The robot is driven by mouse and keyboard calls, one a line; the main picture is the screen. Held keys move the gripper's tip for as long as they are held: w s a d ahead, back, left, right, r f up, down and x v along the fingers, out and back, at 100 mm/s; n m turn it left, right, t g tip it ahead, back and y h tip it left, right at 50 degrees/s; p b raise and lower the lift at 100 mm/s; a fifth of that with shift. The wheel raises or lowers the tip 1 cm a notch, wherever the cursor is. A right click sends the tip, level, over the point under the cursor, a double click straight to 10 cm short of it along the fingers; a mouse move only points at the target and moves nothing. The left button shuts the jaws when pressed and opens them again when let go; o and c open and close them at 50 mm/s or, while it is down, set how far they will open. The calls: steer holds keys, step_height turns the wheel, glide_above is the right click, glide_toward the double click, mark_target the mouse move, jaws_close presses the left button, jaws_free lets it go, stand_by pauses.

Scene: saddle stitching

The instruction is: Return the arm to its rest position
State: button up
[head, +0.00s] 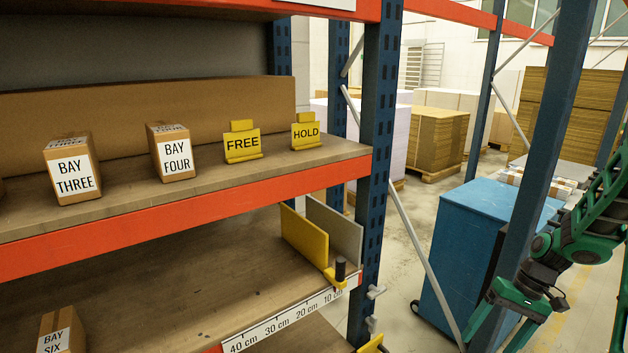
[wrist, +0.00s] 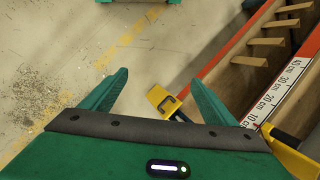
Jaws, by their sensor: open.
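My arm is green and black and enters the head view at the right edge. My gripper (head: 500,325) hangs low there, to the right of the shelf rack's blue upright and in front of the blue cabinet. In the wrist view my gripper (wrist: 160,82) shows two green fingers spread apart with nothing between them. Bare concrete floor lies below the fingers. A yellow clamp-like part (wrist: 168,103) shows beyond and between the fingers, at the rack's side, apart from them as far as I can tell.
The rack's upper shelf (head: 215,195) holds labelled boxes and yellow FREE (head: 242,145) and HOLD (head: 306,132) signs. The lower shelf has a ruler (head: 290,315) and yellow and grey plates (head: 304,238). A blue cabinet (head: 480,240) and rack posts stand near my arm.

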steer(key=s+a+r+m+h, duration=0.1)
steer(key=s+r+m+h, duration=0.1)
steer(key=s+r, duration=0.7)
steer(key=s+r+m+t+h, duration=0.1)
steer(key=s+r+m+h, duration=0.1)
steer(key=s+r, duration=0.6)
steer(key=s, duration=0.7)
steer(key=shift+a+r, duration=0.35)
steer(key=shift+w+f, duration=0.25)
steer(key=shift+w, duration=0.4)
steer(key=shift+c, duration=0.3)
